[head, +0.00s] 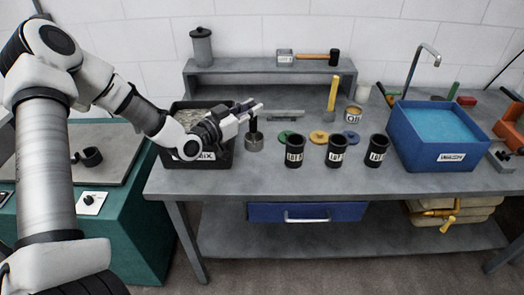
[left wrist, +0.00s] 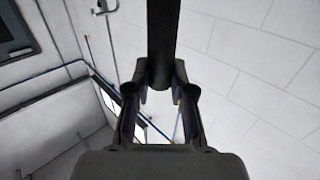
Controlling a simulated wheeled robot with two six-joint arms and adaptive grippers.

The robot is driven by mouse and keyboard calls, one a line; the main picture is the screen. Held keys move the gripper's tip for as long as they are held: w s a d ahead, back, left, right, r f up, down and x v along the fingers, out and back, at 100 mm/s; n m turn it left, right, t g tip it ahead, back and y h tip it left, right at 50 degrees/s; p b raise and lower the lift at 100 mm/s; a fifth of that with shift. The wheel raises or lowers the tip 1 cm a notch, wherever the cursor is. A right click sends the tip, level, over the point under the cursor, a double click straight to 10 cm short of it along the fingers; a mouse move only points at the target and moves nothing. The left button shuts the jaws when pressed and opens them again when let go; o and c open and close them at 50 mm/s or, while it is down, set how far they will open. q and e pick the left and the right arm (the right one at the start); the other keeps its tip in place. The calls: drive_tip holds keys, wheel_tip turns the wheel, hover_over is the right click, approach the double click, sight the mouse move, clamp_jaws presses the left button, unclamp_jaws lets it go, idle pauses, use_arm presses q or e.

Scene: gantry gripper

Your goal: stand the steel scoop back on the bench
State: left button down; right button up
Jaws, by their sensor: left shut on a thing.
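The steel scoop (head: 254,143) is a small grey cup with a dark upright handle. It stands upright over the left part of the bench (head: 216,180), just right of the black bin. I cannot tell whether its bottom touches the bench top. My left gripper (head: 251,112) is shut on the upper part of the scoop's handle, coming in from the left. In the left wrist view the dark handle (left wrist: 164,40) runs up from between the fingers; the cup is not seen there. My right gripper is not in view.
A black bin (head: 226,158) of grey material stands at the bench's left end. Several black labelled cups (head: 294,151) and coloured discs (head: 319,137) are to the right. A blue tub (head: 408,148) stands farther right. The front left bench top is clear.

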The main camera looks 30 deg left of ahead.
sight(252, 133)
use_arm(q)
drive_tip(key=f, duration=0.8)
drive_tip(key=shift+s+f, duration=0.25)
drive_tip(key=shift+s, duration=0.25)
drive_tip(key=c, duration=1)
unclamp_jaws()
drive_tip(key=shift+a, duration=0.1)
drive_tip(key=shift+w, duration=0.1)
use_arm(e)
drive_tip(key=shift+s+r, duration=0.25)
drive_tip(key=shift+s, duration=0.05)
